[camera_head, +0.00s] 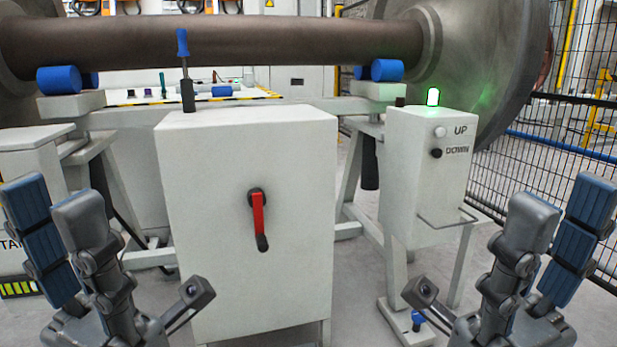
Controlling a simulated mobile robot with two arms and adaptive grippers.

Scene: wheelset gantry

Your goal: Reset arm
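My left gripper (125,245) is at the lower left, its grey and blue fingers spread apart with nothing between them. My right gripper (492,245) is at the lower right, also spread and empty. Both are in front of the light grey cabinet (215,240) and apart from it. The cabinet has a red-handled switch (258,218) on its front, with the handle pointing down. A control box (420,180) with UP and DOWN buttons stands to the right, its green lamp (433,97) lit.
A brown wheelset axle (220,42) lies across the back, with blue rollers (387,70) near it and a large wheel (490,60) at right. A blue-handled tool (183,45) stands upright near the cabinet top. A black mesh fence (560,130) borders the right side.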

